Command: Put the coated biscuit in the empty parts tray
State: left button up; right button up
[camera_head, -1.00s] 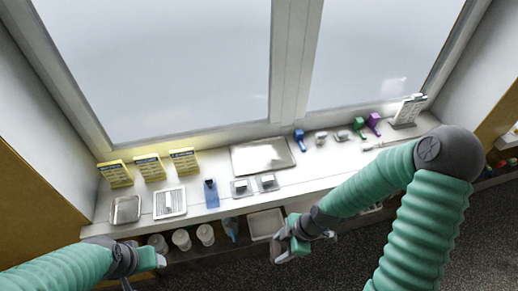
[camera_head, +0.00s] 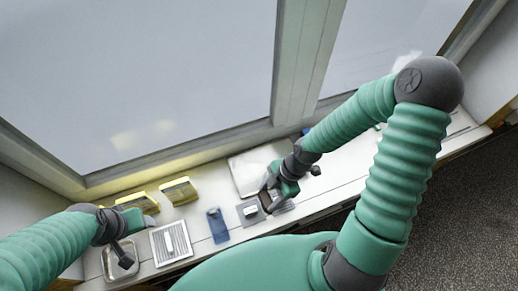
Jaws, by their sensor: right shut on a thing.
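My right gripper (camera_head: 268,199) is above the middle of the counter, shut on a small dark brown piece (camera_head: 265,200), which looks like the coated biscuit; the gripper partly hides it. A large pale metal tray (camera_head: 242,172) lies behind it and looks empty where it shows. A smaller metal tray (camera_head: 110,268) at the lower left also looks empty. I cannot tell which one is the parts tray. My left gripper (camera_head: 124,254) hangs over the small tray and partly covers it; its jaws are not clear.
A white slatted rack (camera_head: 171,243) and a blue item (camera_head: 217,225) lie between the trays. A grey square holder (camera_head: 249,213) sits just left of the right gripper. Yellow-edged boxes (camera_head: 179,191) stand by the window. The counter (camera_head: 335,182) right of the gripper is mostly clear.

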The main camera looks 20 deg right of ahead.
jog(key=w+d, duration=0.1)
jog(key=w, duration=0.1)
jog(key=w+d+p, duration=0.1)
jog(key=w, duration=0.1)
jog(key=w+d, duration=0.1)
jog(key=w, duration=0.1)
jog(key=shift+w+d+r+p, duration=0.1)
jog(key=shift+d+r+p, duration=0.2)
jog(key=shift+d+p, duration=0.1)
jog(key=p, duration=0.1)
send_over(266, 166)
jog(key=d, duration=0.1)
jog(key=shift+w+d+f, duration=0.15)
jog(key=shift+w+f, duration=0.05)
jog(key=shift+f, duration=0.8)
jog(key=shift+s+f+p, duration=0.2)
jog(key=shift+f+p, duration=0.15)
jog(key=shift+f, duration=0.25)
jog(key=shift+s+f+p, duration=0.15)
jog(key=shift+f+p, duration=0.2)
jog(key=shift+f, duration=0.25)
jog(key=shift+s+f, duration=0.1)
jog(key=shift+f, duration=0.1)
pick_arm(q)
jog(key=v, duration=0.2)
jog(key=s+v, duration=0.1)
jog(key=v, duration=0.2)
jog(key=shift+s, duration=0.2)
